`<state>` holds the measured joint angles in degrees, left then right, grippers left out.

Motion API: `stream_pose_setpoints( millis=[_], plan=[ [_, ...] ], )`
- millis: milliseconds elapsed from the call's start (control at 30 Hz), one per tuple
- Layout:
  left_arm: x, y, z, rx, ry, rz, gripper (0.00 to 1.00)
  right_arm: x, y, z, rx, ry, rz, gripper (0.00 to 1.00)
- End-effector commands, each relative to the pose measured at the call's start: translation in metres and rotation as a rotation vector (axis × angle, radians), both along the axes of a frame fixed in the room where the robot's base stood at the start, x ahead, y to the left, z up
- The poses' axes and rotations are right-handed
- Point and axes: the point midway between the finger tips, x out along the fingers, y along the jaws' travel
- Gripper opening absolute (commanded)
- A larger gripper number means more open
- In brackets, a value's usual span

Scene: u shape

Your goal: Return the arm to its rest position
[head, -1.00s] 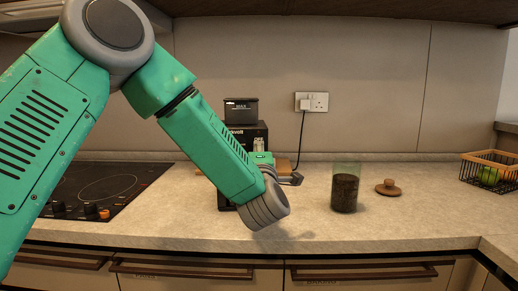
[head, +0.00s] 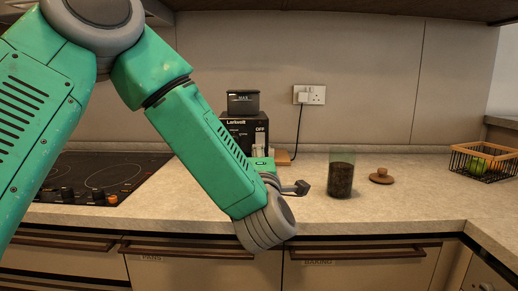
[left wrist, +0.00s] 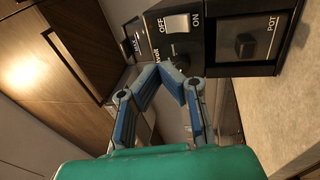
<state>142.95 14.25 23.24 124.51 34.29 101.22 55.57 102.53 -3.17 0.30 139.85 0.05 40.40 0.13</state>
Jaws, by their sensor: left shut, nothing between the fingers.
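My left arm comes in from the left in the head view, bent at a grey elbow, with its forearm sloping down over the counter. My left gripper (head: 302,188) extends to the right past the wrist, above the counter. Its jaws are shut and empty, and it also shows in the left wrist view (left wrist: 180,78). Behind it stands a black Larkvolt machine (head: 235,128), partly hidden by my arm. In the left wrist view, the machine (left wrist: 235,70) shows an OFF/ON switch (left wrist: 176,23) and a POT label. My right gripper is not in view.
A glass jar of dark contents (head: 341,178) stands to the right of my gripper, beside a round wooden lid (head: 381,176). A wire basket (head: 482,162) is at the far right. A black hob (head: 98,176) lies on the left. The front right counter is clear.

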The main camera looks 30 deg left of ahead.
Motion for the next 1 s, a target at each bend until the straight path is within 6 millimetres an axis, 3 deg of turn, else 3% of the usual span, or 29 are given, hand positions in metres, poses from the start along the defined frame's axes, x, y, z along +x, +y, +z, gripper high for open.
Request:
stream_pose_setpoints(
  millis=[200,767,867,967,1000],
  plan=[
    [-0.014,-0.016,0.001,0.005,-0.001,-0.003,0.0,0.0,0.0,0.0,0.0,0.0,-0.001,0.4],
    [-0.015,-0.012,-0.002,0.003,0.003,-0.003,0.0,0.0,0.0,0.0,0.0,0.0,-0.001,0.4],
    [-0.012,-0.016,-0.018,0.031,0.059,-0.025,0.0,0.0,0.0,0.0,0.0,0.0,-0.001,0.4],
    [-0.006,-0.028,-0.062,0.108,0.207,-0.089,0.0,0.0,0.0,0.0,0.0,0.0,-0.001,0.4],
    [-0.005,-0.033,-0.087,0.151,0.29,-0.127,0.0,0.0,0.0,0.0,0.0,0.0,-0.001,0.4]
  ],
)
